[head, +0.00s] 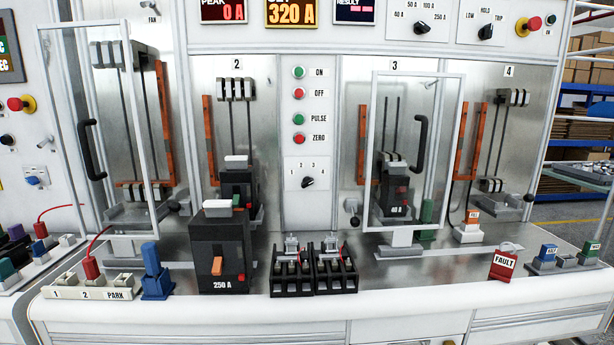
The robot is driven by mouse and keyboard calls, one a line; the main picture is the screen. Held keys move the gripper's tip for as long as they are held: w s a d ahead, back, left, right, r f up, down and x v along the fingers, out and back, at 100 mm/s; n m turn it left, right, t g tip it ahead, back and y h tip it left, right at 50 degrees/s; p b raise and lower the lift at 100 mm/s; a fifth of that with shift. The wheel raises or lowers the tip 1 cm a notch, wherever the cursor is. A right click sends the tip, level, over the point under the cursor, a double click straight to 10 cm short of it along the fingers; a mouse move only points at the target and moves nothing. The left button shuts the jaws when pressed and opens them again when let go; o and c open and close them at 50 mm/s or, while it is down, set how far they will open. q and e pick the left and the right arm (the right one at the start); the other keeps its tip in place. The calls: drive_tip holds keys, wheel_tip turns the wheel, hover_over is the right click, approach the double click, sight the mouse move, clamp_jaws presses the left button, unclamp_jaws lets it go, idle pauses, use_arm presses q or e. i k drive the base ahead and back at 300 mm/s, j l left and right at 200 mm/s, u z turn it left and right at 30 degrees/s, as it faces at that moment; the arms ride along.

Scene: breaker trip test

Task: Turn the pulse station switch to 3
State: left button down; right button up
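The pulse station switch (308,182) is a small black rotary knob on the white middle panel, below the ON, OFF, PULSE and ZERO buttons. Small position numbers arc above it; the 1 is on the left and the 3 is right of centre. The knob is too small for me to tell surely which number its pointer faces. The green PULSE button (298,119) and the red ZERO button (298,138) are above it. Neither of my grippers shows in the head view, and nothing touches the knob.
A black 250 A breaker (221,252) stands on the bench left of the switch. Two black open-topped holders (313,278) sit below it. A clear framed door (460,150) with a black handle covers bay 3.

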sight(307, 182)
drive_tip(key=i+l+u, duration=0.1)
drive_tip(key=l, duration=1.25)
